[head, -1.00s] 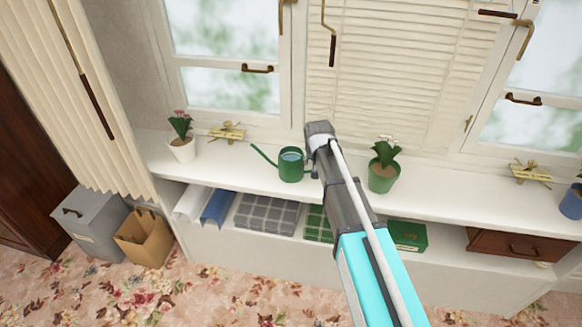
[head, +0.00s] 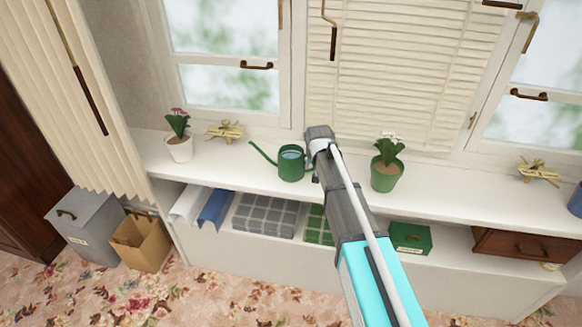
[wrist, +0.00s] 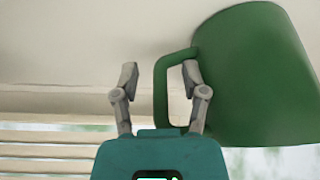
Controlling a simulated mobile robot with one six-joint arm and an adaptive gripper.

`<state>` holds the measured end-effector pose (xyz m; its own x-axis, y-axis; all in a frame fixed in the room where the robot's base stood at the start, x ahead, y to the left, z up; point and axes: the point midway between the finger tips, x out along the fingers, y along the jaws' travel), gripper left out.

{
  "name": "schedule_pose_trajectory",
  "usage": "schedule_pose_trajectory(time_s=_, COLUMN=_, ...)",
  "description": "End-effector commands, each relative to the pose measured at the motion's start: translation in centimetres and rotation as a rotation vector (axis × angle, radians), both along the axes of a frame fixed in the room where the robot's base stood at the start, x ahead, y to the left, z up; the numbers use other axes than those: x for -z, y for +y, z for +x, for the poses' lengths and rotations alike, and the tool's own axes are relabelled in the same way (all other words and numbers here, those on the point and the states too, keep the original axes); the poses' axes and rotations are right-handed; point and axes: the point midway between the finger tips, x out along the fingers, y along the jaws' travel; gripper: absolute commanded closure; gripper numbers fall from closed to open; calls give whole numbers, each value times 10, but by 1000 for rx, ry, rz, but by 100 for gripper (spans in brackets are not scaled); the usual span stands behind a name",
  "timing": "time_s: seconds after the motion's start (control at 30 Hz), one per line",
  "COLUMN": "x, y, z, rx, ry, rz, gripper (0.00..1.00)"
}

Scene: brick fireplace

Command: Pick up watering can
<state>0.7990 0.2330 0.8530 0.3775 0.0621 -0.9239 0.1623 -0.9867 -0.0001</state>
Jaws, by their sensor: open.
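The green watering can (head: 291,164) stands upright on the white window shelf (head: 235,168), spout to the left. In the wrist view the can's body (wrist: 262,75) fills the upper right, and its loop handle (wrist: 160,92) points left. My gripper (wrist: 160,78) is open and empty at the handle. The handle's outer bar appears between the two fingers, and the right finger appears within the loop. I cannot tell whether a finger touches it.
A green potted plant (head: 387,168) stands right of my arm, and a white potted plant (head: 179,147) stands left of the can. A gold bow (head: 225,130) lies near the window. Folded cloths (head: 265,215) and a green box (head: 409,237) sit below the shelf.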

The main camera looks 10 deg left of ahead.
Motion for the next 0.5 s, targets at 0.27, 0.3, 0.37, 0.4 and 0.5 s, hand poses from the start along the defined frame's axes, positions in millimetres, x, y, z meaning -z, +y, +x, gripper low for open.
schedule_pose_trajectory(time_s=0.27, x=0, y=0, z=0, rx=0, ry=0, rz=0, gripper=43)
schedule_pose_trajectory(time_s=0.3, x=0, y=0, z=0, rx=0, ry=0, rz=0, gripper=43)
schedule_pose_trajectory(time_s=0.37, x=0, y=0, z=0, rx=0, ry=0, rz=0, gripper=43)
schedule_pose_trajectory(time_s=0.4, x=0, y=0, z=0, rx=0, ry=0, rz=0, gripper=43)
schedule_pose_trajectory(time_s=0.5, x=0, y=0, z=0, rx=0, ry=0, rz=0, gripper=54)
